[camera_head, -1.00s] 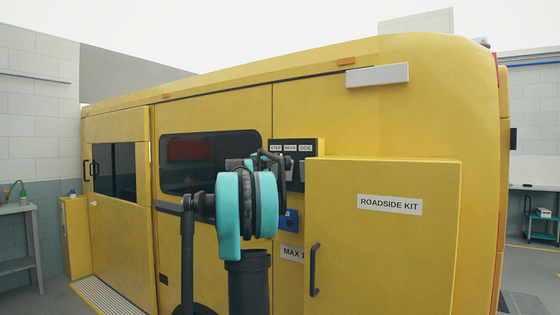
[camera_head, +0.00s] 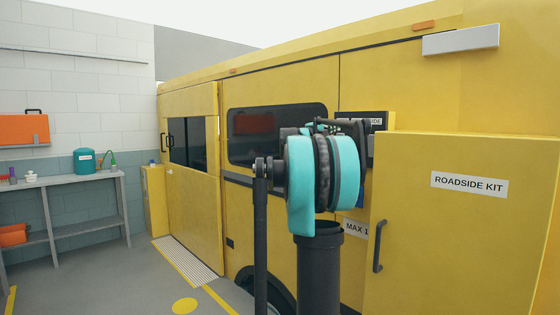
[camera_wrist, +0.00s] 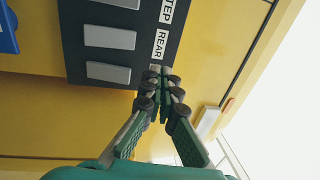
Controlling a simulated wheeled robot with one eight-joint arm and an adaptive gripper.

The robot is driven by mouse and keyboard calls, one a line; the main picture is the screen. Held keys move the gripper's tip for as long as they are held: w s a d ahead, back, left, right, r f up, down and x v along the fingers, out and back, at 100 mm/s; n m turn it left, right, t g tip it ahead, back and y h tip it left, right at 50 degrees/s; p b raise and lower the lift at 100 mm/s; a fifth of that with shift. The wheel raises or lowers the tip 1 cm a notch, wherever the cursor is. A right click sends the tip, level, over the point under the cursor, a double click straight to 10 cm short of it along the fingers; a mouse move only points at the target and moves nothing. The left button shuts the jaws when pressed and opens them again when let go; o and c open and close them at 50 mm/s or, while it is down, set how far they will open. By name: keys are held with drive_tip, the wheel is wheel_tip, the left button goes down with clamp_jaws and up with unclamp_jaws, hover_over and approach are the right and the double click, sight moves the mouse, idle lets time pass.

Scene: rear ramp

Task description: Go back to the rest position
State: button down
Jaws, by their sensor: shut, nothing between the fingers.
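My gripper (camera_wrist: 160,72) shows in the wrist view with its green fingers together and empty. Its tips overlap the lower edge of a dark switch panel (camera_wrist: 72,40) by the REAR label; I cannot tell whether they touch it. The panel has several grey switches, with part of a STEP label visible. In the head view my teal and black arm stands in front of the yellow vehicle (camera_head: 285,88), and hides most of the gripper and part of the panel (camera_head: 378,119).
A yellow ROADSIDE KIT cabinet (camera_head: 465,240) with a dark handle stands close on the right. A ribbed step (camera_head: 185,262) lies below the vehicle's side door. A grey workbench (camera_head: 70,190) stands at the left wall.

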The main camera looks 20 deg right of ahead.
drive_tip(key=w+a+f+n+t+y, duration=0.3)
drive_tip(key=a+f+n+t+y, duration=0.2)
drive_tip(key=a+n, duration=0.45)
drive_tip(key=w+a+f+n+t+y, duration=0.3)
drive_tip(key=a+f+n+t+y, duration=0.25)
drive_tip(key=a, duration=0.65)
drive_tip(key=s+a+f+n+g+y, duration=0.1)
drive_tip(key=s+a+f+n+y, duration=0.25)
drive_tip(key=a+f, duration=0.4)
drive_tip(key=s+a+f+n+g+y, duration=0.25)
drive_tip(key=a+f+n+y, duration=0.2)
drive_tip(key=a+f, duration=0.35)
drive_tip(key=s+a+f+n+g+y, duration=0.1)
drive_tip(key=s+a+f+n+g, duration=0.25)
drive_tip(key=s+f, duration=0.9)
drive_tip(key=s+a+f+n+g, duration=0.3)
drive_tip(key=s+f+n+g, duration=0.1)
drive_tip(key=s+f, duration=0.8)
drive_tip(key=s+d+f+n+g+h, duration=0.1)
drive_tip(key=s+f+g, duration=0.2)
drive_tip(key=s+f, duration=0.6)
drive_tip(key=shift+s+d, duration=0.35)
drive_tip(key=shift+s, duration=0.7)
